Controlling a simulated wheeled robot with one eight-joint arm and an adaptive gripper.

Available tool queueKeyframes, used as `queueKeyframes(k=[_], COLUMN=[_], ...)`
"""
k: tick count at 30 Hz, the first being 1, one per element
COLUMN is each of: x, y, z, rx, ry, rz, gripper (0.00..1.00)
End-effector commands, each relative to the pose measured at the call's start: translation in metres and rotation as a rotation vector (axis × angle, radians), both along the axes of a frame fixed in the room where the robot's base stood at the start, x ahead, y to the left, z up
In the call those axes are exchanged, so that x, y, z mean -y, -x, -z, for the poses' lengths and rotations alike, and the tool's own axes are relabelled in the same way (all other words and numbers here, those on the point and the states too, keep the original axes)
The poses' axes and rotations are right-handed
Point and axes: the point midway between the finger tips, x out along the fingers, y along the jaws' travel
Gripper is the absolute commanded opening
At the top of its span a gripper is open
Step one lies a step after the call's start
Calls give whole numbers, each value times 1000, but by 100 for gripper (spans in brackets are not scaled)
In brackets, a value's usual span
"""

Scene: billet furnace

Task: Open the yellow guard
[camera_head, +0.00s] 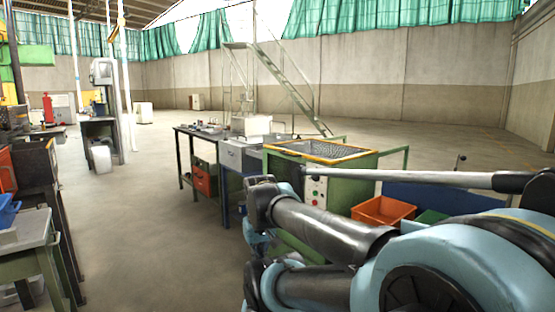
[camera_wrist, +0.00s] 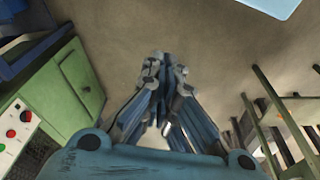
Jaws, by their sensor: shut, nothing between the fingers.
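The yellow guard (camera_head: 320,150) is a yellow-edged frame with dark mesh, lying flat on top of a green machine in the head view. It looks closed. A panel with buttons (camera_head: 316,191) is on the machine's front, partly hidden by my arm. In the wrist view, a green cabinet with a door (camera_wrist: 75,85) and a button panel (camera_wrist: 15,130) is on the left; the guard cannot be made out there. My gripper (camera_wrist: 165,62) is shut and empty over bare floor, to the right of the cabinet and apart from it. I cannot pick it out in the head view.
A long pale bar (camera_head: 400,176) crosses in front of the machine. An orange bin (camera_head: 383,211) stands to its right. A workbench (camera_head: 205,132) adjoins on the left. Green metal legs (camera_wrist: 265,120) stand right of my gripper. Open floor (camera_head: 150,200) lies to the left.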

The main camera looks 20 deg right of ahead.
Motion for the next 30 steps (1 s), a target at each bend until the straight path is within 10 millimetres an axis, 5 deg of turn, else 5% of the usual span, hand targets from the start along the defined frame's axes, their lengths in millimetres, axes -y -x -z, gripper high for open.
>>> queueKeyframes(k=[11,30], x=[45,120], y=[-81,-275], z=[-67,-162], rx=[-12,-178], ry=[248,739], rz=[-243,-715], gripper=[0,0])
